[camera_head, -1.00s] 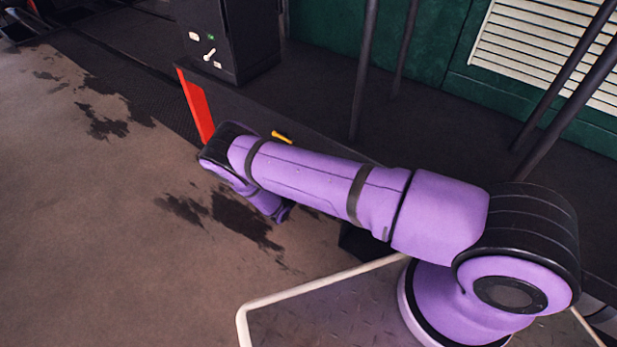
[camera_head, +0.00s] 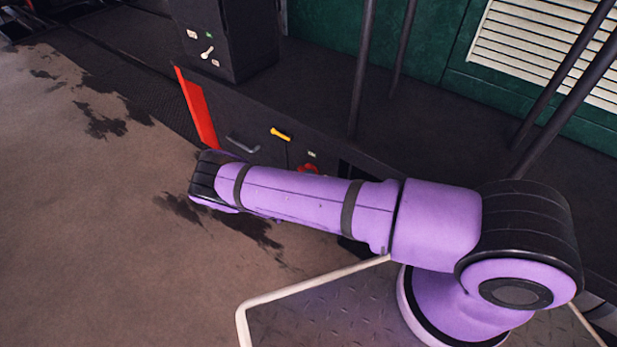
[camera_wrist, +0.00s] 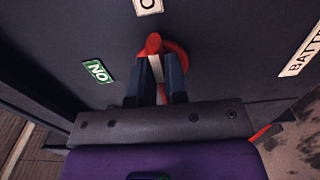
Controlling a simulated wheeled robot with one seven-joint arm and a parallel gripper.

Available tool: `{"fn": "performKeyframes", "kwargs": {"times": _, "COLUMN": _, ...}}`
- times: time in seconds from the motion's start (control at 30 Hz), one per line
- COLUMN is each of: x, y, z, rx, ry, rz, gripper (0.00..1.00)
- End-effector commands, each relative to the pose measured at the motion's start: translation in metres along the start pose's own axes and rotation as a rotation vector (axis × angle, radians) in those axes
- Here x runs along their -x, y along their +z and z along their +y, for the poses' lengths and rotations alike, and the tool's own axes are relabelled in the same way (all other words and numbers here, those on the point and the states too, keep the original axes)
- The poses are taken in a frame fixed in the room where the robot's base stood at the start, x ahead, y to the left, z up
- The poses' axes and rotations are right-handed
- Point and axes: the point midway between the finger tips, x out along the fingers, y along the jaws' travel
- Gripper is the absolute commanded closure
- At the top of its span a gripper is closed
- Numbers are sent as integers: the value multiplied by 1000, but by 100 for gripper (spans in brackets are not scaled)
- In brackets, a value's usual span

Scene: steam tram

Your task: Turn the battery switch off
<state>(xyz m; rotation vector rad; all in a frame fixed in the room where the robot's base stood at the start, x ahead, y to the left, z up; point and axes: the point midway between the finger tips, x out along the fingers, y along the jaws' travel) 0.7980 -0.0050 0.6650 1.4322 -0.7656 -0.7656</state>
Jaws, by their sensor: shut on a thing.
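The battery switch is a red rotary switch (camera_wrist: 181,59) with a round base and a red handle, seen in the wrist view on a dark panel. My gripper (camera_wrist: 156,64) is shut on the handle, one finger on each side, with a pale strip showing between them. The handle tip stands out beyond the fingertips. A green label (camera_wrist: 98,71) reading ON, upside down here, lies to the left. A white label (camera_wrist: 148,5) is cut off at the top edge. In the head view the red switch (camera_head: 308,168) shows partly above my forearm, which hides my gripper.
A white label (camera_wrist: 303,52) starting BATTE is at the right in the wrist view. In the head view, a yellow handle (camera_head: 281,134) and a grey handle (camera_head: 243,144) are on the panel near the switch. Dark poles (camera_head: 362,70) stand behind; a red strip (camera_head: 197,108) is left.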

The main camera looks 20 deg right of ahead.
Motion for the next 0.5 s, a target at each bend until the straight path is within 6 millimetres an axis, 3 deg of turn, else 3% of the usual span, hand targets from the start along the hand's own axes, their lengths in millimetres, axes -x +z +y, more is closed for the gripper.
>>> {"fn": "performKeyframes", "kwargs": {"times": 0.47, "x": 2, "y": -1, "z": -1, "rx": -17, "ry": -3, "rz": 2, "gripper": 100}}
{"fn": "performKeyframes", "kwargs": {"times": 0.5, "x": 2, "y": -1, "z": -1, "rx": -17, "ry": -3, "rz": 2, "gripper": 84}}
